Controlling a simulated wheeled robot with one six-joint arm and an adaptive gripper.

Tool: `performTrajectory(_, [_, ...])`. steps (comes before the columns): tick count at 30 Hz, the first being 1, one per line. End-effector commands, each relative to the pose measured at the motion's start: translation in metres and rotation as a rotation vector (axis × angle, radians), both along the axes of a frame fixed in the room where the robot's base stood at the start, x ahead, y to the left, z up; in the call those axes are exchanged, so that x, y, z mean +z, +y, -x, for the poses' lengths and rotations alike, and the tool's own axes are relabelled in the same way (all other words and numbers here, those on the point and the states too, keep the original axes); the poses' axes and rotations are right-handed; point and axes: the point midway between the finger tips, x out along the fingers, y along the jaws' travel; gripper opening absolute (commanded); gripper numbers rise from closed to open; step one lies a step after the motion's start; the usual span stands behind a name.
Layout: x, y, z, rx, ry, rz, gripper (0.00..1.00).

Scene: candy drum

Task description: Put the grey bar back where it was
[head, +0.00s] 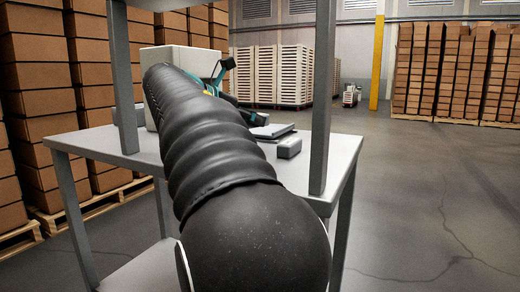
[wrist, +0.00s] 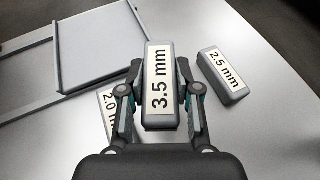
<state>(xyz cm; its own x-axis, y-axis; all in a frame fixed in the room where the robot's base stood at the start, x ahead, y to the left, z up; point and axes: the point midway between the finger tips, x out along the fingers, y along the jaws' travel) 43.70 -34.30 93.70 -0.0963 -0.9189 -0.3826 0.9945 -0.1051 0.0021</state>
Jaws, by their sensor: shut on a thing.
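My gripper (wrist: 158,72) is shut on a grey bar (wrist: 159,122) with a white label reading "3.5 mm". The bar sits lengthwise between the two fingers in the wrist view; its height above the table cannot be told. A second grey bar (wrist: 225,75), labelled "2.5 mm", lies on the table to the right, apart from the gripper. A third, labelled "2.0 mm" (wrist: 107,100), lies to the left, partly hidden behind the left finger. In the head view my arm hides most of the gripper and the held bar.
A flat grey square plate with a raised rim (wrist: 95,45) lies at the upper left in the wrist view. The table (head: 338,152) has grey posts at its sides. A pale box (head: 166,50) stands at its back left. Bare table shows at the right.

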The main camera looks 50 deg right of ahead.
Motion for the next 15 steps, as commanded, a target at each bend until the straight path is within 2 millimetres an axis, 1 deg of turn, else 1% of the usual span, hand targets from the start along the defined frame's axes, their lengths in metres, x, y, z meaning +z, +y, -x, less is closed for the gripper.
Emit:
performTrajectory(1, [-0.006,-0.005,0.007,-0.003,0.000,0.000,0.00])
performTrajectory(5, [-0.012,-0.011,0.015,-0.001,0.000,0.000,0.00])
performTrajectory(8, [-0.014,-0.012,0.017,-0.001,0.000,0.000,0.00])
performTrajectory(10, [-0.020,-0.012,0.017,0.000,0.001,0.000,0.00])
performTrajectory(15, [-0.044,-0.011,0.017,0.000,0.001,0.000,0.00])
